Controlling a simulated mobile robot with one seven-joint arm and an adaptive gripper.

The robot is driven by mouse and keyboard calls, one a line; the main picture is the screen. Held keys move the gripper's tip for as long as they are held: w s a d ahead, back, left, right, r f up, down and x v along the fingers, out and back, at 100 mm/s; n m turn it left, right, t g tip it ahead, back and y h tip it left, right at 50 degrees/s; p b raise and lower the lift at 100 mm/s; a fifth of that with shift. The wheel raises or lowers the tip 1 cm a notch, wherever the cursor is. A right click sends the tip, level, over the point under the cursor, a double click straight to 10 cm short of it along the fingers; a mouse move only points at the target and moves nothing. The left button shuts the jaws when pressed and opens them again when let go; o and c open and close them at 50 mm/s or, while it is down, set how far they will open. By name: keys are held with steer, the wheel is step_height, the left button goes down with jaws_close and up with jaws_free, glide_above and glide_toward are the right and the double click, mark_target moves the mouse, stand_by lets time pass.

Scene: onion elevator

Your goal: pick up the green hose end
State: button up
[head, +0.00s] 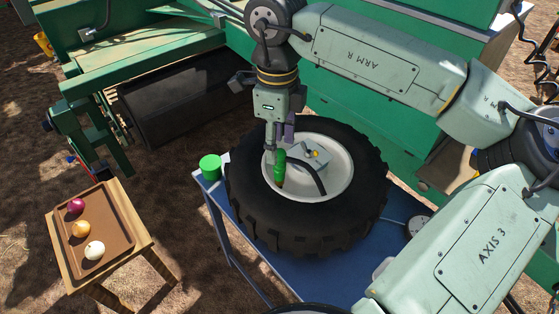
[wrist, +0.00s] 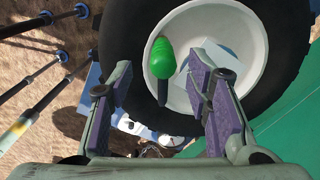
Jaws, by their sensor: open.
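The green hose end (head: 280,168) sits inside the pale rim of a black tyre in the head view. A dark hose runs from near it over a small grey box on the rim. In the wrist view the green hose end (wrist: 162,58) lies ahead of the fingers, with a dark stem below it. My gripper (head: 277,148) is above the rim, close to the green piece. Its two purple-padded fingers are apart in the wrist view (wrist: 160,90), with nothing held between them. I cannot tell whether a finger touches the hose end.
The tyre (head: 260,230) lies on a blue table (head: 240,215), with a green cylinder (head: 210,167) at its left corner. A wooden stand with a brown tray (head: 112,225) holds three onions at lower left. Green machinery (head: 140,75) stands behind. A round gauge (head: 418,226) is right of the tyre.

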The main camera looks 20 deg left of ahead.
mark_target(279, 151)
steer(key=f, duration=0.2)
steer(key=f+p, duration=0.1)
steer(key=f, duration=0.2)
steer(key=shift+w+d+p, duration=0.15)
steer(key=shift+w+p, duration=0.05)
steer(key=shift+p, duration=0.1)
steer(key=shift+c, duration=0.4)
jaws_close()
